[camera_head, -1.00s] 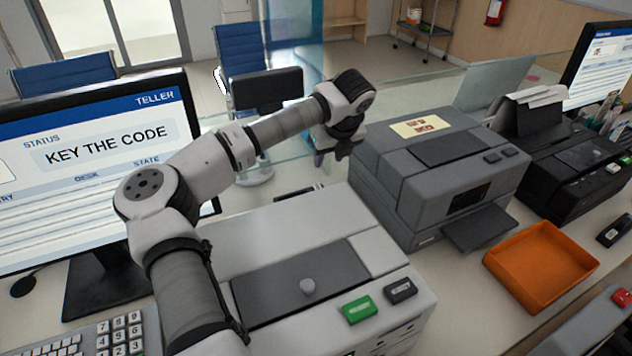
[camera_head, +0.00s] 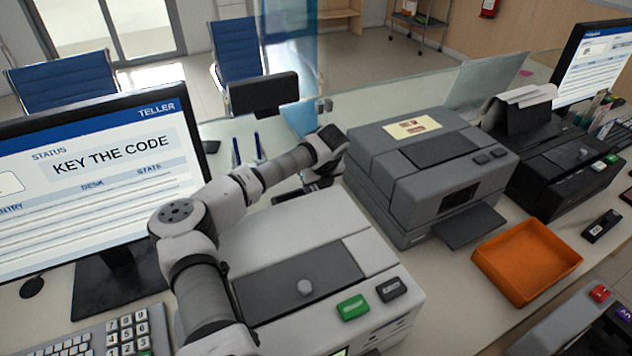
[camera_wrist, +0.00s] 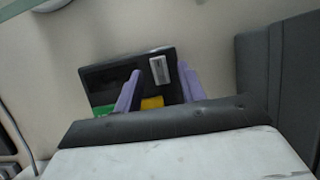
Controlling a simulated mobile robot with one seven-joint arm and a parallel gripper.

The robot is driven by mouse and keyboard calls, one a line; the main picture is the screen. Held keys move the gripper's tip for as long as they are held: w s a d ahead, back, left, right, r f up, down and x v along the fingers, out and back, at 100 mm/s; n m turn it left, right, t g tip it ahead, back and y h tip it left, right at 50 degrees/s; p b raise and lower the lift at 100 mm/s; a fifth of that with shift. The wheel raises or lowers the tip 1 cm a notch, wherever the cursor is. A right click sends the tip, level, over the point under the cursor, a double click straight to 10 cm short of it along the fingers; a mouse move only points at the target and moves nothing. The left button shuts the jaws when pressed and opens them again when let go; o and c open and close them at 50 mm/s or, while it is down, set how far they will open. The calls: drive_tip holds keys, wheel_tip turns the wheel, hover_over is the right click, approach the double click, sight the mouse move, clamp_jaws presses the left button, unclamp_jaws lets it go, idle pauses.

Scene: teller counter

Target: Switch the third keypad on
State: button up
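A dark keypad-like device (camera_wrist: 110,82) lies on the counter in the wrist view, with a pale rocker-like switch (camera_wrist: 160,69) at its upper right and green and yellow keys lower down. I cannot tell whether it is the third keypad or which way the switch is set. My gripper's two lilac fingertips (camera_wrist: 157,87) stand apart with nothing held between them, the pale switch lying between them in the picture. In the head view my gripper (camera_head: 324,180) is low behind the light-grey printer, beside the dark-grey machine; its fingertips are mostly hidden.
The light-grey printer (camera_head: 335,225) stands in front of the gripper and the dark-grey machine (camera_head: 425,180) close at its right. A monitor (camera_head: 90,185) reads "KEY THE CODE". An orange tray (camera_head: 485,262) lies at right. A glass screen (camera_head: 400,95) runs behind.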

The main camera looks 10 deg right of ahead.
clamp_jaws()
drive_tip(key=shift+w+g, duration=0.35)
drive_tip(key=shift+g, duration=0.95)
drive_tip(key=shift+a, duration=0.1)
unclamp_jaws()
drive_tip(key=shift+r, duration=0.1)
wheel_tip(320, 180, up, 14)
drive_tip(key=s+b, duration=0.2)
drive_tip(key=b, duration=0.2)
drive_tip(key=shift+s+d+f, duration=0.2)
drive_tip(key=shift+d, duration=0.05)
